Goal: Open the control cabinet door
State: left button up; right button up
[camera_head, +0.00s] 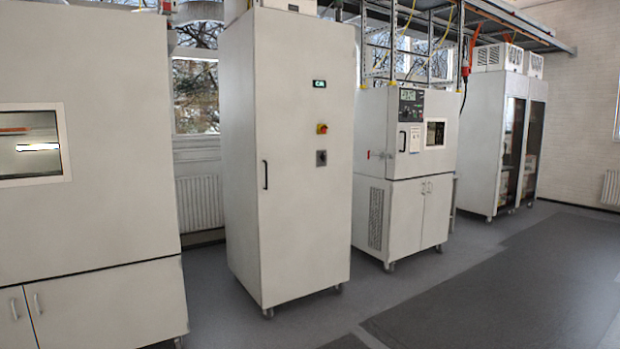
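The control cabinet (290,220) appears to be the tall, narrow, pale grey cabinet left of centre, standing on small castors. Its front door (300,110) looks closed. A dark vertical handle (265,174) sits at the left edge of the front, at mid-height. A small lit display (319,84), a red and yellow switch (321,129) and a dark square control (321,158) sit in a column on the right part of the front. Neither of my grippers shows in the head view.
A large chamber with a window (95,200) stands at the left. A smaller test chamber on a base (400,215) stands to the right, and glass-doored cabinets (485,150) stand farther right. A radiator (199,203) is behind. The grey floor (480,270) in front is clear.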

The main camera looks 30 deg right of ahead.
aim_at(304, 208)
jog(key=i+l+z, duration=0.35)
jog(key=i+z, duration=0.2)
jog(key=i, duration=0.2)
jog(key=i+l+z, duration=0.1)
jog(key=i+z, duration=0.2)
jog(key=i, duration=1.95)
